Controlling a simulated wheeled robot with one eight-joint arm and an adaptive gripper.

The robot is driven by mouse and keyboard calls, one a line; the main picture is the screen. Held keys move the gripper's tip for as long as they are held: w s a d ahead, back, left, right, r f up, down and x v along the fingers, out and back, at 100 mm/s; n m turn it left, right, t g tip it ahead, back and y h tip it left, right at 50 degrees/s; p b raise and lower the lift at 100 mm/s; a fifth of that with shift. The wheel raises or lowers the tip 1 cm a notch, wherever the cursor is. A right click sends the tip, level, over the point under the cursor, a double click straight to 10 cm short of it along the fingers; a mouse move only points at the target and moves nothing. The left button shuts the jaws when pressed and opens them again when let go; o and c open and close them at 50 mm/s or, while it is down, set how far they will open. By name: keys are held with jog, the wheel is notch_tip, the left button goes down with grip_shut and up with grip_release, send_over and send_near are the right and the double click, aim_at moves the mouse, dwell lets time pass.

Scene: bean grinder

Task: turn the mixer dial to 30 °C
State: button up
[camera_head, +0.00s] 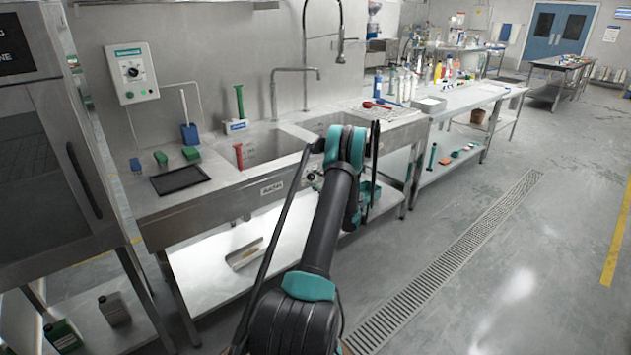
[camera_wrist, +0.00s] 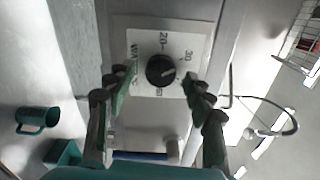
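The mixer dial (camera_wrist: 160,71) is a round black knob on a white plate (camera_wrist: 190,38) printed with "20", "30" and "WATER". A faint pale mark on the knob seems to point to the upper right, toward the "30" side; its exact setting is too small to tell. My gripper (camera_wrist: 160,77) is open, with one finger on each side of the knob. Gaps show between both fingertips and the knob. In the head view a dark knob (camera_head: 312,177) shows on the sink front, beside my arm, which hides most of my gripper.
A wall box (camera_head: 133,72) with another dial hangs above the left counter. A tall faucet (camera_head: 296,70) rises behind the sink. A teal mug (camera_wrist: 37,118) shows at left in the wrist view. A lower shelf (camera_head: 205,275) runs under the sink. The floor at right is clear.

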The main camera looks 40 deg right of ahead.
jog(key=s+d, duration=0.1)
jog(key=s, duration=1.1)
dwell(0.4)
